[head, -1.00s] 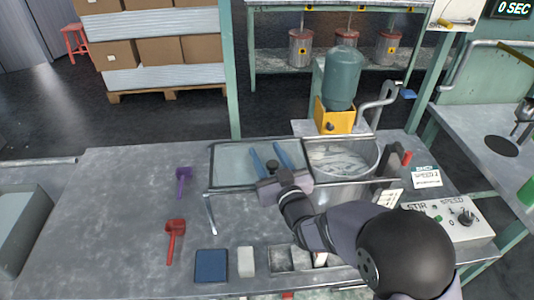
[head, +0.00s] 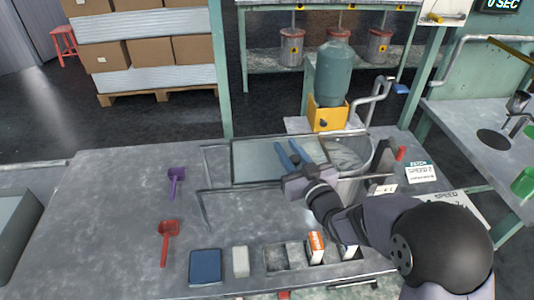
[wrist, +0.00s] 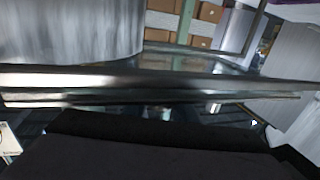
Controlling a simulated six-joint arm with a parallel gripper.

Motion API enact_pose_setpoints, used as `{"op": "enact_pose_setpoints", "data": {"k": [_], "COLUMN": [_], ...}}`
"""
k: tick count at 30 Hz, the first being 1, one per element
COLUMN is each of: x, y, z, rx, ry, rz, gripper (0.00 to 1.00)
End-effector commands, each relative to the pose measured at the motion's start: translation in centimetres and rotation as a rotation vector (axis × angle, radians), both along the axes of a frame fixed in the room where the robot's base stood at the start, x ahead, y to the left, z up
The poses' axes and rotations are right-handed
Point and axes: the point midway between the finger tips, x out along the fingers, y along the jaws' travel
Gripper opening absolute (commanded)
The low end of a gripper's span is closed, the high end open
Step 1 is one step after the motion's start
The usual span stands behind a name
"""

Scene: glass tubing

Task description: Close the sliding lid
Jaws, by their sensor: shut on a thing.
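The sliding lid (head: 255,160) is a glass pane in a metal frame on rails above the bench in the head view. In the wrist view a metal bar (wrist: 150,80), seemingly the lid's frame, runs across close to the camera.
A green tank on a yellow base (head: 328,85) stands behind the tub. A dark upright block (head: 382,165) and a red-capped item (head: 400,153) stand to its right. A purple scoop (head: 176,182), red scoop (head: 167,240) and blue pad (head: 205,266) lie on the left bench, otherwise mostly clear.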

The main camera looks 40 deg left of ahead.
Motion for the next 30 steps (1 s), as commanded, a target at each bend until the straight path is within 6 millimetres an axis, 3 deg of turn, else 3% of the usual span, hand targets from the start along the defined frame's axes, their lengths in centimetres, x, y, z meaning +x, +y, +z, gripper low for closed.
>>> {"op": "enact_pose_setpoints", "data": {"k": [1,6,15,21,30], "x": [1.5,5.2,10.3,11.8,12.2], "y": [-1.5,-5.2,-10.3,-11.8,-12.2], "z": [-0.1,-0.1,0.0,0.0,0.1], "rx": [0.0,0.0,0.0,0.001,0.001], "ry": [-0.002,-0.001,0.0,0.001,-0.001], "rz": [-0.01,-0.009,-0.005,-0.002,-0.004], "gripper": [0.0,0.0,0.0,0.0,0.0]}}
